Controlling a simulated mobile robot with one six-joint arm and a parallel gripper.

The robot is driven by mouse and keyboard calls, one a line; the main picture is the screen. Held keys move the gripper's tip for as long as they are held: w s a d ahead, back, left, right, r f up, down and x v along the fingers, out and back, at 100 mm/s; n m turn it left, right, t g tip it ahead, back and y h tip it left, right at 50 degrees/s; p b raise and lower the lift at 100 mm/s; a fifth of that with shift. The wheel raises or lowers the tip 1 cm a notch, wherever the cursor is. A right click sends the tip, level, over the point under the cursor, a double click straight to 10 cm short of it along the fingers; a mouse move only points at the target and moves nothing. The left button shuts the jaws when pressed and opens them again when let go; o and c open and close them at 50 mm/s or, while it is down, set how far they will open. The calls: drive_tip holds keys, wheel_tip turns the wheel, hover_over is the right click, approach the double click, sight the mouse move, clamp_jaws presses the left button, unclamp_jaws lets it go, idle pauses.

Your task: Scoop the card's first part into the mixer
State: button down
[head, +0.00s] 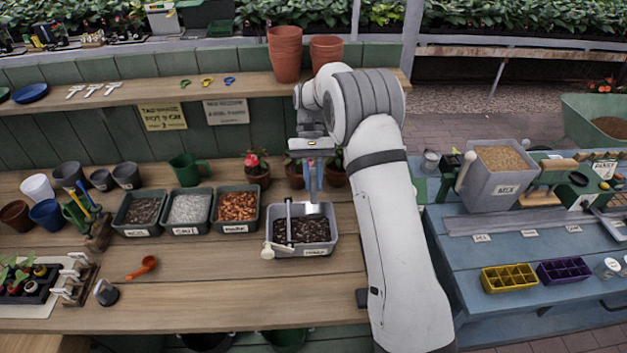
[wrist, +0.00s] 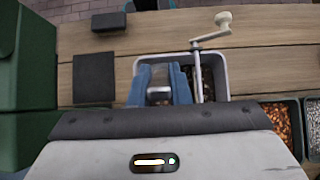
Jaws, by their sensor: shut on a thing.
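The mixer is a grey tub (head: 330,246) with a crank rod and dark mix inside, on the wooden bench. It also shows in the wrist view (wrist: 228,75), its pale crank handle at the top. My gripper (head: 313,198) points down over the tub's back right part, its blue fingers shut on a small grey, metal-looking tool (head: 313,209). The tool shows between the fingers in the wrist view (wrist: 159,92); its full shape is hidden. Left of the tub stand labelled bins of dark soil (head: 140,210), pale grit (head: 190,210) and brown bark (head: 237,207). A yellow card (head: 162,117) hangs behind.
An orange scoop (head: 143,268) and a dark cup-like thing (head: 106,292) lie on the bench at left. Potted plants (head: 257,166) stand behind the tub. A blue table (head: 530,255) with a grey bin (head: 497,172) is at right. The bench front is mostly clear.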

drive_tip(key=shift+s+a+r+t+b, duration=0.2)
drive_tip(key=shift+s+t+b, duration=0.2)
drive_tip(key=shift+t+b, duration=0.55)
drive_tip(key=s+r+t+b, duration=0.3)
drive_tip(key=s+t+b, duration=0.4)
drive_tip(key=b, duration=0.2)
drive_tip(key=shift+d+t+b, duration=0.2)
drive_tip(key=shift+t+b, duration=0.15)
